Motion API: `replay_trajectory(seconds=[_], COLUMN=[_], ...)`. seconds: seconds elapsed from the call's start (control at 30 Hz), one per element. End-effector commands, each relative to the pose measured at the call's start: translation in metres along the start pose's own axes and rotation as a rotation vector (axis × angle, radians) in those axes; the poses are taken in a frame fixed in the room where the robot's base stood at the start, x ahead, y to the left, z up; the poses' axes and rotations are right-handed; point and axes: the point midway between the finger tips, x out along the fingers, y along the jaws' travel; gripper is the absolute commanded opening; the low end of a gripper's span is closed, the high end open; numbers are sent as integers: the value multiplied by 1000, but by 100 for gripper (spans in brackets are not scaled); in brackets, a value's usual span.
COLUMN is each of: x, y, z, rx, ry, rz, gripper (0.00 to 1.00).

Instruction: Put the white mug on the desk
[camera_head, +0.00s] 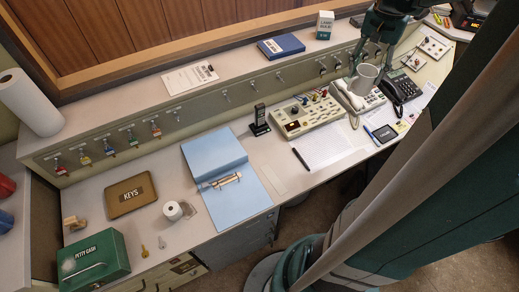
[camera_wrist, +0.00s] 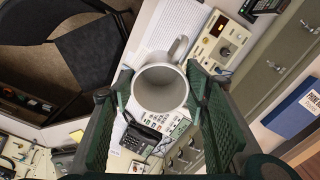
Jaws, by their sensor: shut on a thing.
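The white mug (camera_head: 364,78) is held by my gripper (camera_head: 369,62) above the back right part of the desk (camera_head: 278,149), over the console units. In the wrist view the mug (camera_wrist: 160,88) sits between the two green finger pads of my gripper (camera_wrist: 157,98), its round opening facing the camera and its handle pointing up in the picture. My gripper is shut on the mug. In the head view my gripper's fingers reach down to the mug, and the mug looks raised above the desk.
Beneath and beside the mug are a cream switch console (camera_head: 307,113), a black desk phone (camera_head: 401,87) and a paper sheet (camera_head: 325,146). A blue binder (camera_head: 228,176), a keys tray (camera_head: 131,194) and a green petty cash box (camera_head: 94,262) stand left. Bare desk shows between binder and paper.

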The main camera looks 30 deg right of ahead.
Motion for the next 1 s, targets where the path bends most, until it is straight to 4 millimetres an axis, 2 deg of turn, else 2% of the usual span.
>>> replay_trajectory(seconds=[0.27, 0.8, 1.0], x=[46, 169, 199], y=[-2, -4, -5], z=[-1, -1, -1], rx=[-2, -2, -2], ry=[0, 0, 0], rz=[0, 0, 0], gripper=[29, 29, 29])
